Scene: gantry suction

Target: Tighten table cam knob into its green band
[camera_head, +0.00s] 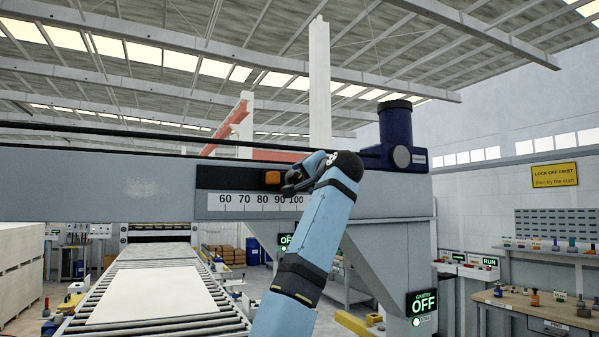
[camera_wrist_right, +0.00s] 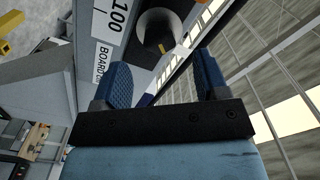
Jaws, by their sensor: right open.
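My right gripper (camera_head: 297,180) is raised at the right end of the scale strip (camera_head: 250,202) on the grey gantry beam, its jaws partly hidden by my wrist. In the right wrist view the two blue pads of my right gripper (camera_wrist_right: 163,82) stand apart with nothing between them. A dark round knob-like part (camera_wrist_right: 158,30) with a grey face lies beyond the fingertips, beside the 100 mark, apart from the pads. I cannot tell whether it is the table cam knob. No green band can be made out. My left gripper is not in view.
A dark blue motor housing (camera_head: 396,135) stands on the beam's right end. A gantry OFF sign (camera_head: 423,304) hangs below. A pale board (camera_head: 158,295) lies on the roller conveyor (camera_head: 215,318).

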